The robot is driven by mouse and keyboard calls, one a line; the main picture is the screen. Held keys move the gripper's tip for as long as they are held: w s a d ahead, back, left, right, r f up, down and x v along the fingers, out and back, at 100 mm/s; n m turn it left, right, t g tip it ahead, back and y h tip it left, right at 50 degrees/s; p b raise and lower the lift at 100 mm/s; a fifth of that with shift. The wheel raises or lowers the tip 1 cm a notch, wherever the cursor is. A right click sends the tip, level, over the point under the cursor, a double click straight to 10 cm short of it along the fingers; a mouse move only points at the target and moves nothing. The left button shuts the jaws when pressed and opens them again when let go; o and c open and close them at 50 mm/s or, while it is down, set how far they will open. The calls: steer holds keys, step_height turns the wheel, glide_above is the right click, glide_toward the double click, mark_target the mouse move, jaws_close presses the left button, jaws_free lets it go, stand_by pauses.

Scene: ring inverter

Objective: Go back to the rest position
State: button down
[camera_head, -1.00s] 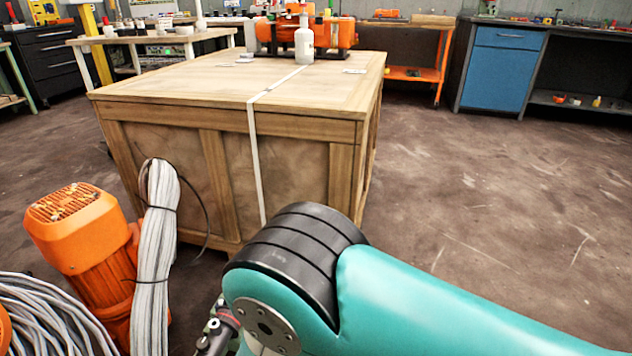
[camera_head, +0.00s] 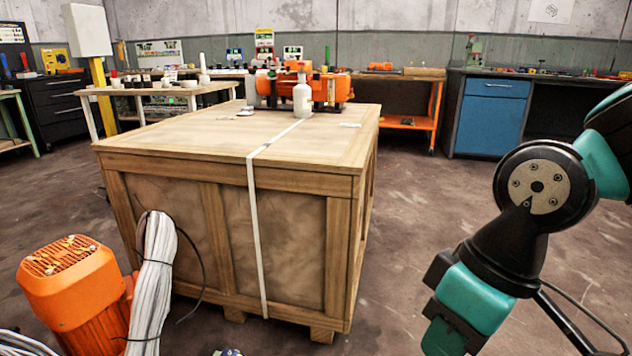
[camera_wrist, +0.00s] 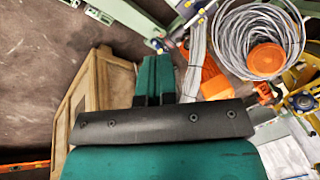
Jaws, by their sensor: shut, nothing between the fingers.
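My gripper shows in the wrist view (camera_wrist: 156,62) as two teal fingers pressed together, shut and empty. In the head view my gripper (camera_head: 443,338) hangs low at the right, in front of and to the right of the wooden crate (camera_head: 270,238). It is apart from the crate, with open floor beyond it. Its fingertips are near the bottom edge of the head view and hard to make out there. The crate also shows in the wrist view (camera_wrist: 112,82), to the left of the fingers and partly hidden by my gripper body.
An orange motor (camera_head: 72,282) and a grey cable bundle (camera_head: 153,290) stand at the crate's front left. A white bottle (camera_head: 302,97) and an orange machine (camera_head: 330,90) are on the crate. A blue cabinet (camera_head: 493,115) stands at the back. The brown floor (camera_head: 420,200) right of the crate is clear.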

steer(key=s+d+r+p, duration=0.1)
steer(key=r+p, duration=1.8)
steer(key=r, duration=0.1)
steer(key=s+d+r+m+p, duration=0.1)
steer(key=s+r+p, duration=0.1)
steer(key=r+p, duration=1.7)
steer(key=shift+r+t+y, duration=0.3)
steer(key=shift+r, duration=0.3)
steer(key=shift+s, duration=0.1)
